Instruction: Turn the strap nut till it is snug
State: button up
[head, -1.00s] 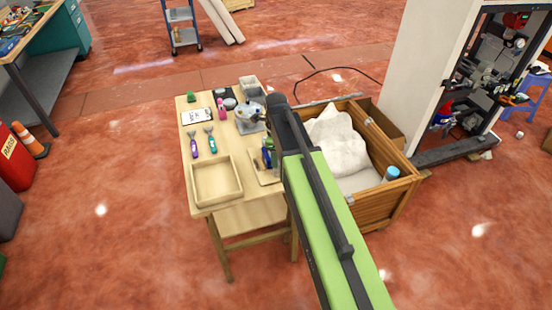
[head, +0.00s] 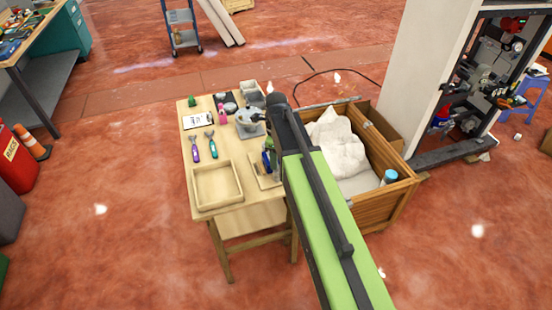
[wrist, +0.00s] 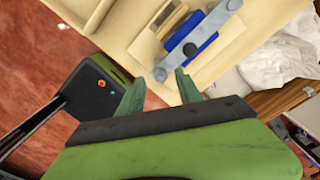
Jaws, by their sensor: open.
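In the wrist view a blue block (wrist: 198,42) sits on a light wooden tray on the table. A grey strap (wrist: 217,25) with rounded ends lies slantwise across it. A dark round knob (wrist: 189,49), which looks like the strap nut, stands at the strap's near part. My gripper (wrist: 160,86) is open and empty, its two green fingertips apart and short of the knob in the picture. How tight the nut is cannot be seen.
A wooden crate (head: 384,207) with white bags stands close on the right.

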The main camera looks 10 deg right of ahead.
notch_tip(320, 180, up, 14)
jog(key=p, duration=1.3)
jog(key=shift+r, duration=0.25)
jog(key=s+f+n+b, duration=0.3)
jog(key=s+n, duration=0.9)
jog(key=n, duration=1.1)
jog(key=shift+s+f, duration=0.15)
jog(key=shift+f, duration=0.15)
